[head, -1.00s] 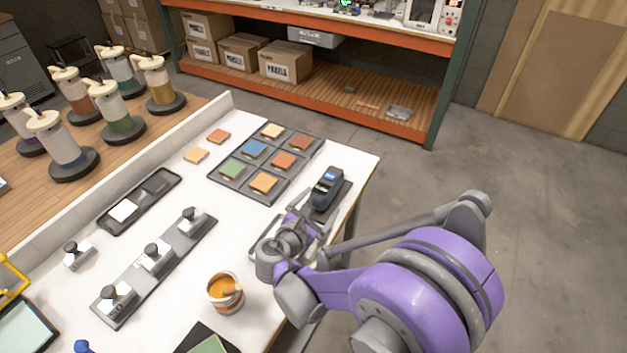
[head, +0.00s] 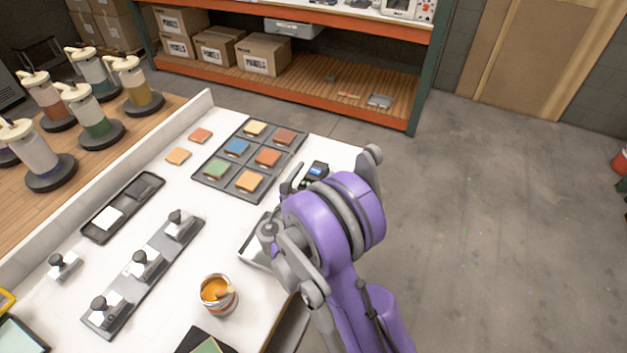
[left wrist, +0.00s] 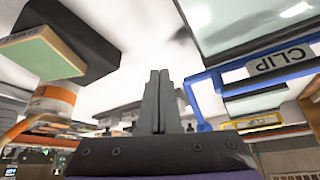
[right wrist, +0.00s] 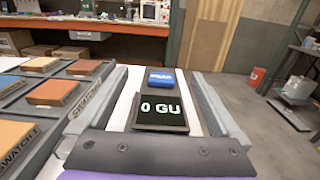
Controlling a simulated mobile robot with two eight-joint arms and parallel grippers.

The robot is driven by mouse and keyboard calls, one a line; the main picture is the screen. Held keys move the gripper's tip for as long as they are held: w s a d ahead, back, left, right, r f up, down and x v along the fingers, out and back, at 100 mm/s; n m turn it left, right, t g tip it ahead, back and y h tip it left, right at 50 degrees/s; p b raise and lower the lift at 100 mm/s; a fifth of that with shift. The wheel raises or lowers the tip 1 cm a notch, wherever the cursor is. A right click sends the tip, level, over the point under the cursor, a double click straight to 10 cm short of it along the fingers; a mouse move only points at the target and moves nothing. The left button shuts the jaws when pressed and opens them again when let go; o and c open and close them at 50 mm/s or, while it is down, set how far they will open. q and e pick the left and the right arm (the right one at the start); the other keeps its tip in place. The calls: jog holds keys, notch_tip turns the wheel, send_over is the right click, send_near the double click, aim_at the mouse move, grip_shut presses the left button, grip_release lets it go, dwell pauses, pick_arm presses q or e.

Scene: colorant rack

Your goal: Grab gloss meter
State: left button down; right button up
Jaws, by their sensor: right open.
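The gloss meter (right wrist: 162,113) is a dark device with a lit screen reading "0 GU" and a blue part at its far end. It stands on the white table between the fingers of my right gripper (right wrist: 160,85), which is open with one finger on each side of it. In the head view only the top of the gloss meter (head: 317,169) shows; my right arm hides the rest. I cannot tell whether the fingers touch it. My left gripper (left wrist: 157,98) shows in the left wrist view with its fingers together, with nothing visible between them.
A swatch tray (head: 212,185) with colored tiles lies left of the meter. An open can of orange paint (head: 217,294) stands near the table's front edge. A dark strip (head: 157,272) holds several knobbed blocks.

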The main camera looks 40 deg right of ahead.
jog(key=shift+d, duration=0.1)
jog(key=shift+c, duration=0.3)
grip_shut()
dwell(0.4)
